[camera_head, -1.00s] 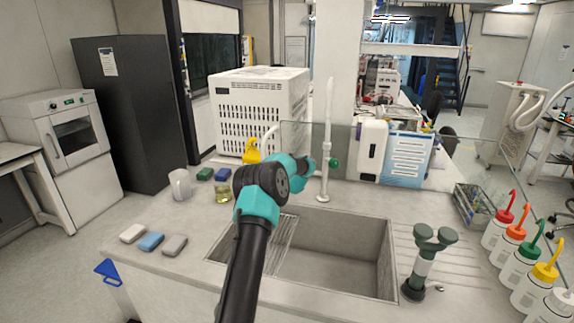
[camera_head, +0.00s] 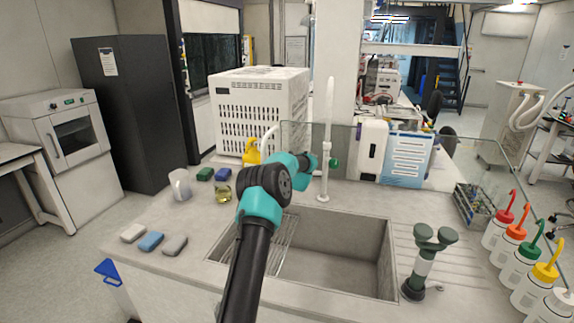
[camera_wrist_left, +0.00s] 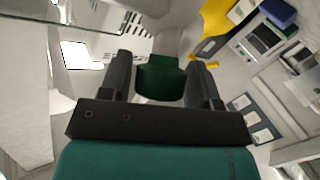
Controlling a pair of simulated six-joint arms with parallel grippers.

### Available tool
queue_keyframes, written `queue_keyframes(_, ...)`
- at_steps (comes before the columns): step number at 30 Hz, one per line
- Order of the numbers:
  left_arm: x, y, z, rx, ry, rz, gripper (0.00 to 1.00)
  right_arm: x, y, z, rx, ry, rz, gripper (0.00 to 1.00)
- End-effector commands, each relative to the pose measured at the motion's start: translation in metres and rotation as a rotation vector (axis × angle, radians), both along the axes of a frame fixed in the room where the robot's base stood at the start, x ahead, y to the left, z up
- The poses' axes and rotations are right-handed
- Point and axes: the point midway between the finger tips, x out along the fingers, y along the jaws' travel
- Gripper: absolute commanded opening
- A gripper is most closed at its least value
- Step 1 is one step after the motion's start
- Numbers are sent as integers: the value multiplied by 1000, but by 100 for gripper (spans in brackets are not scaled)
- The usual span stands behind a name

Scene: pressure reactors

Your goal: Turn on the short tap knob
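A tall white tap (camera_head: 326,140) stands behind the sink, with a green knob (camera_head: 335,163) low on its right side in the head view. My left gripper (camera_head: 312,163) is by the tap post, level with this knob. In the left wrist view the gripper (camera_wrist_left: 160,62) is open, and a dark green knob (camera_wrist_left: 160,80) shows between its two fingers, close to both. I cannot tell whether either finger touches it. A curved white spout (camera_head: 267,138) stands further left, its lower part hidden by my arm. My right gripper is not in view.
The sink (camera_head: 345,240) lies below my arm. A green-topped eyewash stand (camera_head: 422,262) and several coloured-cap bottles (camera_head: 525,262) are at the right.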

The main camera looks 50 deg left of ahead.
Motion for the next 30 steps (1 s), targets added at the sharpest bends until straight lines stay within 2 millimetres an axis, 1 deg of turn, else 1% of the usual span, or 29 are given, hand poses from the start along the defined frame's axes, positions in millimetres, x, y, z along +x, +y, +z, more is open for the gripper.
queue_keyframes(8,-1,-2,0,0,0,0,57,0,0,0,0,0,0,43)
queue_keyframes(14,-6,-12,3,0,0,0,57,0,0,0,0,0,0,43)
queue_keyframes(23,-23,-45,6,0,0,-2,57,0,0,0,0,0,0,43)
queue_keyframes(30,-40,-76,9,0,1,-2,57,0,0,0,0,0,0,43)
